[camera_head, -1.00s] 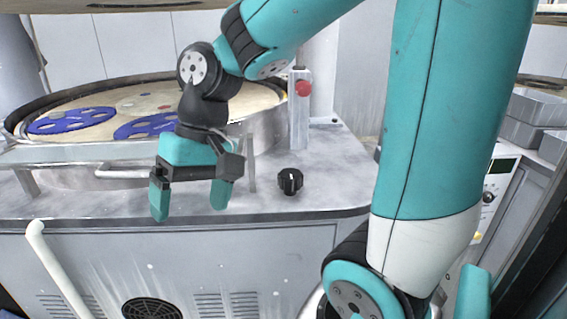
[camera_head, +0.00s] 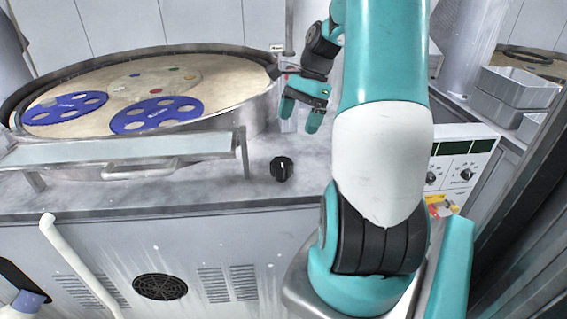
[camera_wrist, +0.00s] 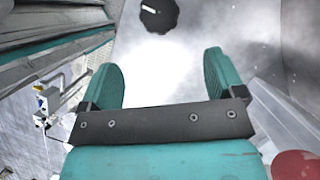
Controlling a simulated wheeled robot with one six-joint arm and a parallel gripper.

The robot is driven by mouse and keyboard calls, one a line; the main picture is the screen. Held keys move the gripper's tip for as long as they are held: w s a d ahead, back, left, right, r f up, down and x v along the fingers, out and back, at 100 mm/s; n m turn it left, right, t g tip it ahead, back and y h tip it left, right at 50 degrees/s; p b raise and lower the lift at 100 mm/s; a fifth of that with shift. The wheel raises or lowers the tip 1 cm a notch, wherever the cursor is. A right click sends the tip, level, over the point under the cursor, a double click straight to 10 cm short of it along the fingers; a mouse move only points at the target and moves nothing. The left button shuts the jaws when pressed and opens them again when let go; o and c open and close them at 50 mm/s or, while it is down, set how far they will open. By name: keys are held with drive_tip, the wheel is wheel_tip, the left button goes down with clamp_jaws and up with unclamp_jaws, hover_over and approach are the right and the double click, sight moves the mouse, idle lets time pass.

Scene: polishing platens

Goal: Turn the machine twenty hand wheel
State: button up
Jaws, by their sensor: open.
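A black round knob (camera_head: 282,169) with a white mark stands on the grey machine top, near its front edge. It is the only part here that looks like a small hand wheel, and I cannot read a number twenty by it. My gripper (camera_head: 300,115) is open and empty, behind and slightly right of the knob, beside the post. In the wrist view the knob (camera_wrist: 159,16) lies at the top edge, ahead of the open fingers (camera_wrist: 161,72) and roughly centred between them. The fingers are apart from it.
The round platen (camera_head: 95,118) with blue carriers (camera_head: 155,114) is at the left, with a rail handle (camera_head: 140,170) in front. A red button (camera_wrist: 296,164) is near my gripper's right side. Grey bins (camera_head: 515,88) and a control panel (camera_head: 465,165) stand at the right.

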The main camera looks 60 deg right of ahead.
sight(284, 160)
drive_tip(key=x, duration=1.2)
drive_tip(key=shift+c, duration=0.5)
drive_tip(key=c, duration=0.8)
